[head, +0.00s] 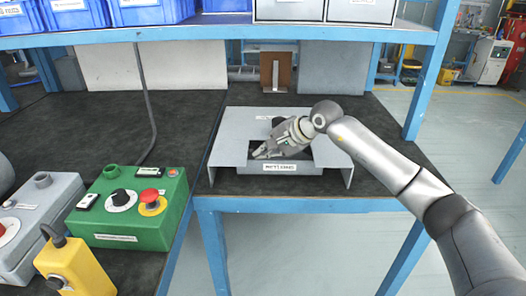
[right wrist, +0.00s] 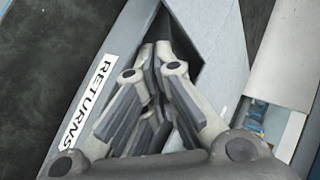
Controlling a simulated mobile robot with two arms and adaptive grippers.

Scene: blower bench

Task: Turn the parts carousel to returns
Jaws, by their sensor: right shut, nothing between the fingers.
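The parts carousel (head: 232,128) is a grey housing on the dark bench top, with a square opening in its top. A white label (head: 280,167) is on its front; in the right wrist view the label (right wrist: 88,103) reads RETURNS. My right gripper (head: 259,154) is shut and empty, with its fingertips low at the opening's left front part. In the right wrist view the closed fingers (right wrist: 156,50) point into the dark opening beside the label. Whether they touch anything inside is hidden. My left gripper is out of view.
A green control box (head: 110,238) with a red button and dark knob stands at left, beside a grey box (head: 22,258) and a yellow pendant (head: 74,270). A blue shelf edge (head: 240,34) with bins runs above. A small brown stand (head: 276,72) is behind the carousel.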

